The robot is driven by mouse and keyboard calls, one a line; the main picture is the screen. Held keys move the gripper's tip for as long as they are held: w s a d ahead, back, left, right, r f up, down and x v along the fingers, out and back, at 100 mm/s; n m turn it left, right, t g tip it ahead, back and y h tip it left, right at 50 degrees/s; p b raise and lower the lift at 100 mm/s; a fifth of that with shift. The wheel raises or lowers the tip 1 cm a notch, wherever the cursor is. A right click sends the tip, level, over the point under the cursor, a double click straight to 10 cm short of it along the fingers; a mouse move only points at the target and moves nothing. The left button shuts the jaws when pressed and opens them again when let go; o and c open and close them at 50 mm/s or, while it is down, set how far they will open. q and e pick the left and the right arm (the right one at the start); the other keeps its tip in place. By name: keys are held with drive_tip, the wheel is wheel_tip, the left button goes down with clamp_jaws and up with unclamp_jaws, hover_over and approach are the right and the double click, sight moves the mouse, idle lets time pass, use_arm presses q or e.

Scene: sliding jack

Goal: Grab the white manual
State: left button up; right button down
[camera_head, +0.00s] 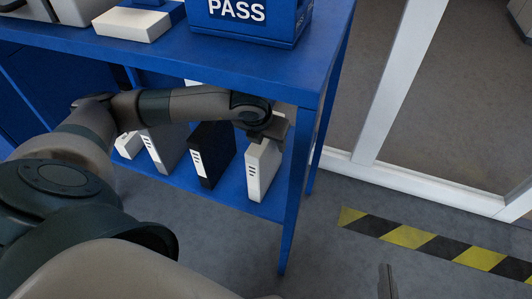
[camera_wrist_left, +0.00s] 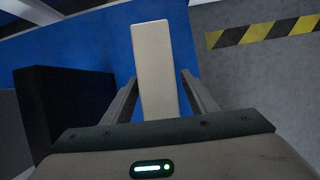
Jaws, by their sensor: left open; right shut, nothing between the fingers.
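The white manual (camera_head: 261,172) stands upright at the right end of the blue bench's lower shelf. My left arm reaches across to it, and my left gripper (camera_head: 272,127) is at its top edge. In the left wrist view the white manual (camera_wrist_left: 152,45) lies between the two open fingers of the left gripper (camera_wrist_left: 158,77), with a gap visible on each side. The fingertips are largely hidden in the head view. My right gripper (camera_head: 387,282) is shut and empty at the bottom edge of the head view, over the floor.
A black manual (camera_head: 212,153) stands just left of the white one, with a grey manual (camera_head: 165,148) and another white one (camera_head: 128,145) further left. The blue tabletop (camera_head: 200,55) is above the shelf, with a leg (camera_head: 296,190) close on the right. Striped floor tape (camera_head: 435,245) lies right.

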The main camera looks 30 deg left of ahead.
use_arm(q)
drive_tip(key=shift+f+b, duration=0.25)
drive_tip(key=shift+b, duration=0.25)
idle(0.4)
drive_tip(key=shift+c, duration=0.3)
clamp_jaws()
